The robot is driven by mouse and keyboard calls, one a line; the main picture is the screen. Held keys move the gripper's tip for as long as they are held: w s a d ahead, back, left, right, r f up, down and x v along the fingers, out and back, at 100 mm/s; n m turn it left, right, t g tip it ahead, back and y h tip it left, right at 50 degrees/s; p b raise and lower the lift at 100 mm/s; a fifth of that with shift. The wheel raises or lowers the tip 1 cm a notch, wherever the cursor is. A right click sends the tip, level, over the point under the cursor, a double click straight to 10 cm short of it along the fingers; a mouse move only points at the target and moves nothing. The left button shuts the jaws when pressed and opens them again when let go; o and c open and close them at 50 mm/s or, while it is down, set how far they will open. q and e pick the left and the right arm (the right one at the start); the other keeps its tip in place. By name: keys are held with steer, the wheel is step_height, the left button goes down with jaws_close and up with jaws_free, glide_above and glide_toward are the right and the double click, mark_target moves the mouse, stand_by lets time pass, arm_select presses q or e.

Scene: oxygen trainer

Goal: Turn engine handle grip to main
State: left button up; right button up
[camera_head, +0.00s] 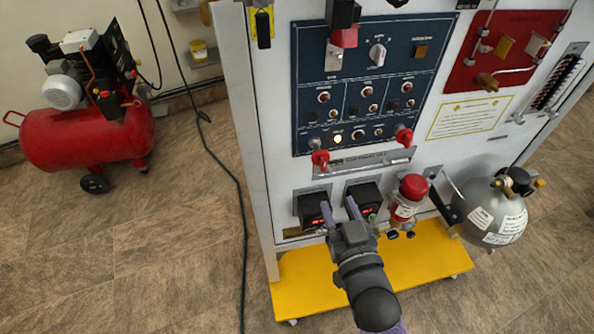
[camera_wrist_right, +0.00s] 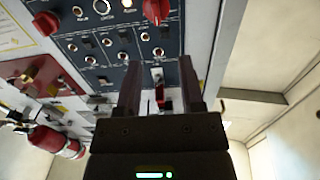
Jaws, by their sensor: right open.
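The blue control panel (camera_head: 360,100) is on the front of the white cabinet, with a white rotary knob (camera_head: 377,54) near its top. A red piece with a black block above it (camera_head: 345,37) stands out from the panel's top. Which part is the engine handle grip I cannot tell for sure. My right gripper (camera_head: 340,208) is open and empty, low in front of the cabinet near two dark boxes with red displays. In the right wrist view, its fingers (camera_wrist_right: 161,75) frame a small red part (camera_wrist_right: 159,94) on the panel, some way beyond them. My left gripper is not in view.
Two red knobs (camera_head: 320,158) (camera_head: 403,136) project below the panel above a metal bar. A red bottle (camera_head: 408,197) and a grey tank (camera_head: 490,212) stand at the right. The yellow base (camera_head: 310,286) juts out. A red compressor (camera_head: 95,135) stands left; floor between is clear except a cable.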

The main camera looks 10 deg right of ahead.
mark_target(324, 165)
steer(key=w+b, duration=0.1)
steer(key=w, duration=0.7)
steer(key=shift+w+d+f+b, duration=0.1)
steer(key=shift+w+f+b, duration=0.05)
steer(key=shift+w+b, duration=0.25)
steer(key=shift+w, duration=0.4)
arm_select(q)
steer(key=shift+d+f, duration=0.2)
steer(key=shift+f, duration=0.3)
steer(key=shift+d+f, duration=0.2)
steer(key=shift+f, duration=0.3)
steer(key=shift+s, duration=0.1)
arm_select(e)
jaws_close()
